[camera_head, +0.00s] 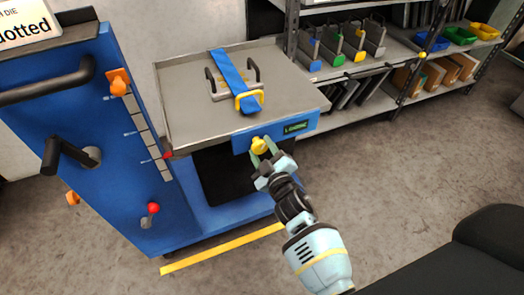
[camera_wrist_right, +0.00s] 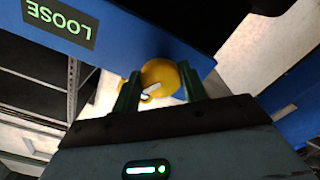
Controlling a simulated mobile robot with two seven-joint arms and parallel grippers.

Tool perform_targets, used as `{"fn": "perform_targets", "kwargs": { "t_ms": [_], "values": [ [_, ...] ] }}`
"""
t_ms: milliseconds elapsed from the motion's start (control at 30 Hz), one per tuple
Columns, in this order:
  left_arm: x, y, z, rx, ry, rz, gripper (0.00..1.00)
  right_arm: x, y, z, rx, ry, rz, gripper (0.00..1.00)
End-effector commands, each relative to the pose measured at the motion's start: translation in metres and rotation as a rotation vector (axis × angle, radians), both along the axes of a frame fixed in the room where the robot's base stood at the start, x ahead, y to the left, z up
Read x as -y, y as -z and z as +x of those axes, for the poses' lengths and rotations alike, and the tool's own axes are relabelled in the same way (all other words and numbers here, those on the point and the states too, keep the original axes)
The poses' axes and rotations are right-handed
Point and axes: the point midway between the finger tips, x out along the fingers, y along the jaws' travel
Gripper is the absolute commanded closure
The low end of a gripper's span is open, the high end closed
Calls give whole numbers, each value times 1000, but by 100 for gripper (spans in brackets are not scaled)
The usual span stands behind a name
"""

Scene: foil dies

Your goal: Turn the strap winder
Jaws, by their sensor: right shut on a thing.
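The strap winder is a yellow knob (camera_head: 259,145) on the blue front edge of the cart's tray. My right gripper (camera_head: 263,155) is shut on it, one finger on each side. In the right wrist view the knob (camera_wrist_right: 160,76) sits between the green fingers, with a white mark on its face. A small display (camera_wrist_right: 61,20) beside it reads LOOSE, upside down in that view. A blue strap (camera_head: 228,69) runs across a plate with dark handles and a yellow loop on the grey tray (camera_head: 190,108). My left gripper is not in view.
A blue panel (camera_head: 110,185) with levers, a crank and orange knobs stands at the left. Behind on the right, a shelf (camera_head: 325,73) holds upright plates with coloured tags and small bins. A yellow floor line (camera_head: 222,249) lies in front of the cart.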

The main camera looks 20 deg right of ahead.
Motion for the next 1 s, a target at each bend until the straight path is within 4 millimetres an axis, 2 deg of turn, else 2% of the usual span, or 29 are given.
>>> {"fn": "perform_targets", "kwargs": {
  "t_ms": [200, 500, 1000],
  "values": [
    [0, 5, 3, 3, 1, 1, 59, 1, 1, 0, 7, 0, -198, 79],
    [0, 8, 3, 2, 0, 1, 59, 1, 0, 0, 13, 1, -404, 79],
    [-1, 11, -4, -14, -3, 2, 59, 1, -1, 0, 19, 1, -526, 79]
  ]
}}
